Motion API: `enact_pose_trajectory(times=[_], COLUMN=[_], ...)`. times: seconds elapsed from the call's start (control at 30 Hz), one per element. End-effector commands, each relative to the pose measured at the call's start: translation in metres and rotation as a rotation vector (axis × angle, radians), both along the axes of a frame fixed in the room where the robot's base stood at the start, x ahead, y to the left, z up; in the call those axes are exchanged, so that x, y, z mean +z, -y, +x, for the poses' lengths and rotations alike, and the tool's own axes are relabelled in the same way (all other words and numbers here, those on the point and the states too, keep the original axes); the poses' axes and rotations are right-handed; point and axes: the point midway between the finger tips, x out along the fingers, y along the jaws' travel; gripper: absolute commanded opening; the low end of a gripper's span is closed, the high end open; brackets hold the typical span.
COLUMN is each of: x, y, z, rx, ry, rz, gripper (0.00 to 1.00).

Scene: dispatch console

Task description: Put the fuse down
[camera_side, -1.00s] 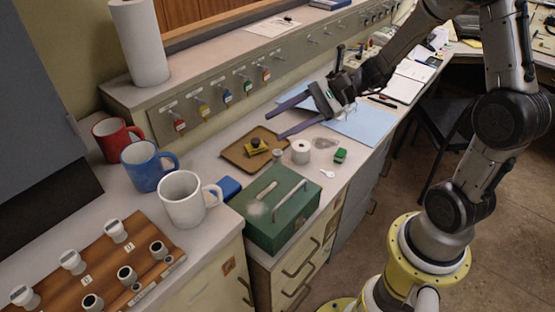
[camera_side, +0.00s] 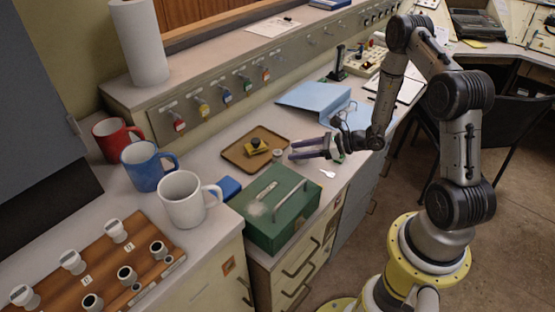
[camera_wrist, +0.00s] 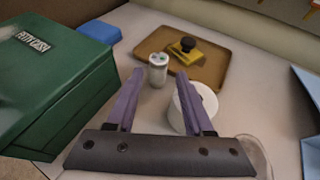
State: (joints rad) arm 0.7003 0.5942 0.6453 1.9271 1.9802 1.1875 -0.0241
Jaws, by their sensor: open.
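My gripper (camera_side: 292,149) is open and empty, low over the counter. In the wrist view its two purple fingers (camera_wrist: 159,74) point at a small upright pale cylinder (camera_wrist: 157,70), which stands by the tray and also shows in the side view (camera_side: 277,156). I cannot tell whether this cylinder is a fuse. White plug-like pieces (camera_side: 73,262), which may be fuses, are on a wooden board (camera_side: 55,272) at the lower left, far from my gripper. No fuse is held between the fingers.
A white roll (camera_wrist: 190,105) is close by the right finger. A brown tray (camera_wrist: 218,82) holds a yellow object with a black knob (camera_wrist: 186,48). A green cash box (camera_side: 275,225) stands on the near side. A blue folder (camera_side: 315,98) and several mugs (camera_side: 187,203) are farther off.

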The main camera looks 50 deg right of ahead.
Motion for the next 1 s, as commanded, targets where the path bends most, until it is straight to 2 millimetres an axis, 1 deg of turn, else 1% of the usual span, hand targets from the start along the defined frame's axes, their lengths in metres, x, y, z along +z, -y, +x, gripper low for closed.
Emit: enact_pose_trajectory(times=[0.03,0.1,0.33,0.5,0.6,0.73,0.93,1.0], x=[-0.003,-0.005,-0.011,-0.021,-0.025,-0.027,-0.027,-0.027], y=[-0.003,-0.006,-0.013,-0.026,-0.03,-0.032,-0.032,-0.032], z=[0.006,0.012,0.023,0.043,0.053,0.058,0.058,0.058], rx=[0.003,0.003,0.003,0.004,0.003,0.0,-0.001,-0.001], ry=[0.0,0.0,0.0,0.0,0.0,0.001,0.001,0.001], rz=[-0.001,-0.001,-0.001,0.0,-0.001,0.0,-0.001,-0.001], gripper=[0.52,0.52,0.52,0.52,0.52,0.52,0.52,0.39])
